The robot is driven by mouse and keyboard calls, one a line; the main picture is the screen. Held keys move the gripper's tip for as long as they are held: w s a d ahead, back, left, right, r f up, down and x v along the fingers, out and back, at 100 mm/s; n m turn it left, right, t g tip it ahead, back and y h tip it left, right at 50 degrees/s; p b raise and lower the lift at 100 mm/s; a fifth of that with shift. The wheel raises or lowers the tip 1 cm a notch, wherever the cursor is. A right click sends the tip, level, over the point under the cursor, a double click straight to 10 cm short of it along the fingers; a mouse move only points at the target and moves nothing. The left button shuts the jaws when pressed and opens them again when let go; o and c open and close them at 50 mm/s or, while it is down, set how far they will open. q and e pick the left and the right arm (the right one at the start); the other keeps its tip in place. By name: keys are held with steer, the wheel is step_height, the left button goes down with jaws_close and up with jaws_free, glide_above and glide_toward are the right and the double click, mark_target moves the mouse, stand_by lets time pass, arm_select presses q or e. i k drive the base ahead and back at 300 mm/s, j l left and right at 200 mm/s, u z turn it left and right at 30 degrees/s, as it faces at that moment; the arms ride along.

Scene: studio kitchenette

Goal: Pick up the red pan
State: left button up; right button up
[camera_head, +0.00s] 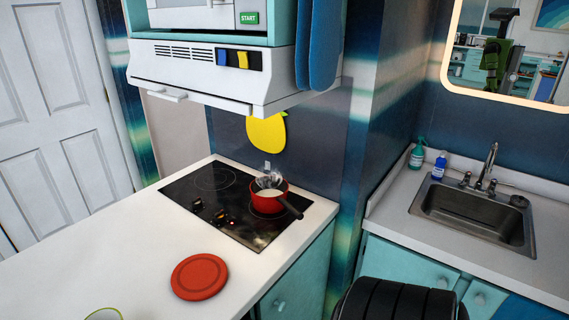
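The red pan (268,201) stands upright on the right side of the black cooktop (187,191). Its dark handle points toward the lower right, toward the cooktop's right edge. A whitish, steam-like shape shows over the pan's opening, so its contents are unclear. Neither of my grippers shows in the head view. Nothing is touching the pan.
A round red lid-like disc (199,277) lies on the white counter (120,246) in front of the cooktop. A white range hood (200,80) overhangs the cooktop. A sink (475,212) is at right.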

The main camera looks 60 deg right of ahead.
mark_target(269, 194)
steer(key=z, duration=1.75)
